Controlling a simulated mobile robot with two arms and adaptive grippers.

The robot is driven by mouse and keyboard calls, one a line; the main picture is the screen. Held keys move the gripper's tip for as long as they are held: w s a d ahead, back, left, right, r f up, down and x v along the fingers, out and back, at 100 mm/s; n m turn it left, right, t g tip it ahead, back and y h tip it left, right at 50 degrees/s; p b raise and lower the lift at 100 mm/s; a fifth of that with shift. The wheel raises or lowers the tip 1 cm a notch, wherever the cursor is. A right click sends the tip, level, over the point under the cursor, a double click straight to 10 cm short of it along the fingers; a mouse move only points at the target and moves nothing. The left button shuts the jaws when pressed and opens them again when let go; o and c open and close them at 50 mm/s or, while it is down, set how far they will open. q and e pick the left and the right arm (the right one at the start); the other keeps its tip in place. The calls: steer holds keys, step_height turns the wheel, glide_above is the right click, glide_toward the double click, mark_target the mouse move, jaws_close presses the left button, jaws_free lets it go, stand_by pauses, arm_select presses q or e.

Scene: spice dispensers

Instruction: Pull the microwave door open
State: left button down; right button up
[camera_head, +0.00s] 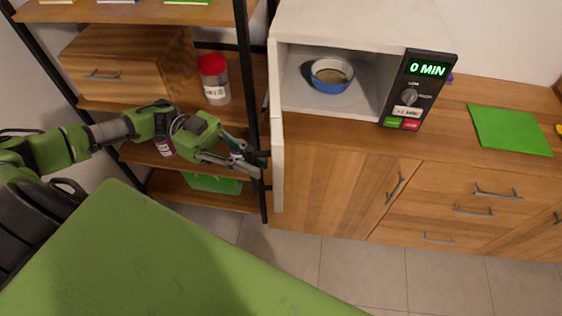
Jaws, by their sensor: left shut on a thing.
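The white microwave (352,22) sits on the wooden counter. Its door (278,140) stands wide open, swung out toward me at the left side and seen almost edge-on. Inside the open cavity is a blue-rimmed bowl (331,86) with brownish contents. My left gripper (262,164) is at the outer face of the door, near its free end, and is shut on the door handle; the handle itself is mostly hidden by the fingers. My right gripper is not in view.
A shelf rack with a dark post (249,90) stands close beside my left gripper. It holds a red-lidded jar (214,80) and a drawer box (125,72). The control panel (416,90) reads 0 MIN. A green mat (510,130) lies on the right counter.

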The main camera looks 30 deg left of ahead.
arm_select(q)
steer(key=shift+s+a+f+b, duration=0.1)
steer(key=shift+s+a+b, duration=0.15)
steer(key=shift+a, duration=0.6)
steer(key=shift+s+a+b, duration=0.1)
steer(key=shift+s+a, duration=0.25)
steer(key=shift+a, duration=0.5)
steer(key=c, duration=2.4)
jaws_free()
steer(key=a, duration=1.2)
steer(key=shift+w, duration=0.35)
